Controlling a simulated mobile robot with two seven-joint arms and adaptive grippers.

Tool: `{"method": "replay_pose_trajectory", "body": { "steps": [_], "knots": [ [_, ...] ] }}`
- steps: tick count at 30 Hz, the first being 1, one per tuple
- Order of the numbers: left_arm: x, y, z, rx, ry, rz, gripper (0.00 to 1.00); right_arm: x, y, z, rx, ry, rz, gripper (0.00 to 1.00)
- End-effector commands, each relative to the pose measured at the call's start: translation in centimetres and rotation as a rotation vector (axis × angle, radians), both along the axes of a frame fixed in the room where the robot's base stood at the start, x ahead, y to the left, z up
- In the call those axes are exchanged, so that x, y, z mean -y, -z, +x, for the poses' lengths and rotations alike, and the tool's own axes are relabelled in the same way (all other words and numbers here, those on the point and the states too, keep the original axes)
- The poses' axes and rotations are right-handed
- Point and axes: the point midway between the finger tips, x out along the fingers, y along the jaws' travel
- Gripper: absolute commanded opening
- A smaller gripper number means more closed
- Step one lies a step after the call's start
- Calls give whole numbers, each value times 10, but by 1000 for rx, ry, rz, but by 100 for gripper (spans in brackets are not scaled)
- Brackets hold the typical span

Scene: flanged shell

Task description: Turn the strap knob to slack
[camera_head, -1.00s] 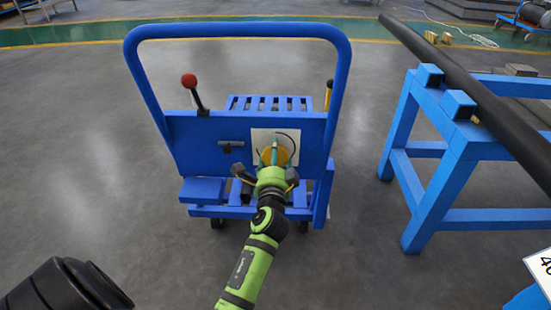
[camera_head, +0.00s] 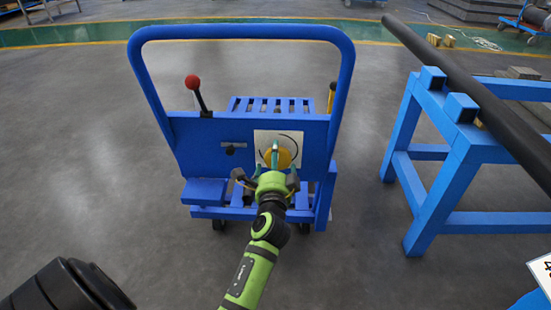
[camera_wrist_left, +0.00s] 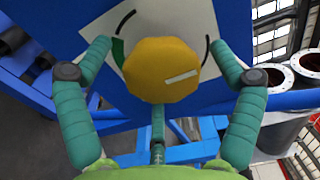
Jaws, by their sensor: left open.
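The strap knob (camera_head: 283,158) is yellow and sits on a white plate (camera_head: 262,138) on the blue cart's upright panel. In the left wrist view the knob (camera_wrist_left: 160,72) is many-sided, with a pale bar mark towards its right side. The plate (camera_wrist_left: 195,22) behind it carries a black arc and a green patch at upper left. My left gripper (camera_wrist_left: 157,60) is open, with its green fingers spread around the knob. Gaps show between the two upper fingertips and the knob's edge. A third finger is below the knob, its contact unclear. My right gripper is not in view.
The blue cart (camera_head: 135,75) has a tall hoop handle and a red-ball lever (camera_head: 195,88) left of the knob. A blue stand (camera_head: 430,180) at right carries a long dark pipe (camera_head: 470,75). Grey floor is clear left of the cart and between cart and stand.

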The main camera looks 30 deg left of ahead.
Motion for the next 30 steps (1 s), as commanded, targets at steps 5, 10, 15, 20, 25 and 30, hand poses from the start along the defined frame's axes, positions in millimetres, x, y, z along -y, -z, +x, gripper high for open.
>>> {"method": "replay_pose_trajectory", "body": {
  "steps": [5,10,15,20,25,30],
  "knots": [
    [17,1,-28,-1,-1,-3,92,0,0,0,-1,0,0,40],
    [28,0,-48,1,-2,-2,92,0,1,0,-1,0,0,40],
    [32,-1,-55,2,-3,0,92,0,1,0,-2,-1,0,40],
    [32,-2,-55,3,-3,1,92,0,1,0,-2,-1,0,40],
    [32,-1,-55,3,-3,1,92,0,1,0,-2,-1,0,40],
    [32,-1,-55,4,-3,-6,92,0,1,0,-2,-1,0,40]
  ]
}}
